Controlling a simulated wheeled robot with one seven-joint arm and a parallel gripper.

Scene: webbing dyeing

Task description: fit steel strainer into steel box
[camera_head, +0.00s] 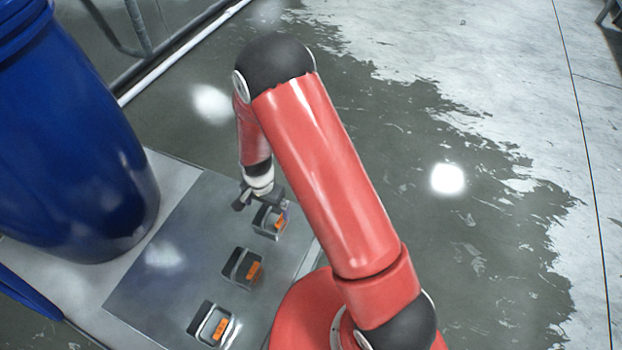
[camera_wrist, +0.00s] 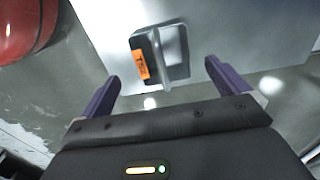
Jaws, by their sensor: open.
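Three small steel boxes with orange labels stand in a row on a grey metal sheet: a far one (camera_head: 266,216), a middle one (camera_head: 238,264) and a near one (camera_head: 205,319). I cannot tell which is the strainer and which the box. My gripper (camera_head: 272,206) is over the far box and partly hides it. In the wrist view, my gripper (camera_wrist: 161,74) has its two purple fingers wide apart, with nothing between them. One labelled steel box (camera_wrist: 174,50), with a raised ridge across it, shows ahead beyond the fingertips; contact is not visible.
The grey metal sheet (camera_head: 165,270) lies on a pale platform, with bare room left of the boxes. A large blue barrel (camera_head: 70,140) stands at the left. A metal rail (camera_head: 165,70) and white pipe run behind. Wet-looking floor (camera_head: 480,260) lies to the right.

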